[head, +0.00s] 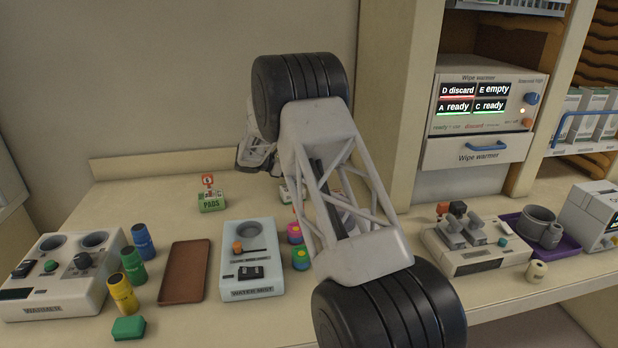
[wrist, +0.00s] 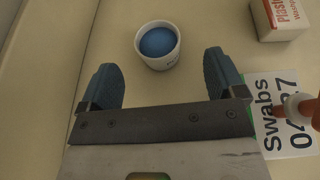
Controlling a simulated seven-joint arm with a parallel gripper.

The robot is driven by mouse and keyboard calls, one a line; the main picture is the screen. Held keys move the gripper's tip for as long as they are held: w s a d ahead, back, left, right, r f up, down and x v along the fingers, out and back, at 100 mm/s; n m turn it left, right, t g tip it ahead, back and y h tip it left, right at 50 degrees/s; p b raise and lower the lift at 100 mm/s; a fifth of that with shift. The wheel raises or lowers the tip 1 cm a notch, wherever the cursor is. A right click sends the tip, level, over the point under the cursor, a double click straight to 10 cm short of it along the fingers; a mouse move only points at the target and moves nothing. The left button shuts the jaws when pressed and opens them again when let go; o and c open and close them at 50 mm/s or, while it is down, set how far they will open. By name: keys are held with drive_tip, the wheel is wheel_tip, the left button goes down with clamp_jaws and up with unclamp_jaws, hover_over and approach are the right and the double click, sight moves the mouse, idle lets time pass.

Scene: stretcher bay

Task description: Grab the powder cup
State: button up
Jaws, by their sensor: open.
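In the wrist view a small white cup (wrist: 157,63) with a blue fill stands on the beige surface; it looks like the powder cup, but its lettering is too small to read. My gripper (wrist: 160,62) is open, with its two blue-grey fingers spread wide to either side. The cup stands ahead of the palm, in the gap between the fingertips and partly beyond them. Neither finger touches it. In the head view my arm crosses the middle, and I cannot make out the cup or the fingers there.
In the wrist view, a swabs card (wrist: 266,118) with an orange-tipped item lies right of my right finger, and a white box (wrist: 284,17) is at top right. In the head view, a brown tray (head: 185,271) and a grey device (head: 252,272) stand left of my arm.

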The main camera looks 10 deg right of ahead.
drive_tip(key=shift+x, duration=0.8)
drive_tip(key=shift+d, duration=0.1)
drive_tip(key=shift+w+x, duration=0.2)
drive_tip(key=shift+x, duration=2.3)
drive_tip(key=shift+f, duration=0.1)
drive_tip(key=shift+c, duration=0.2)
drive_tip(key=c, duration=1)
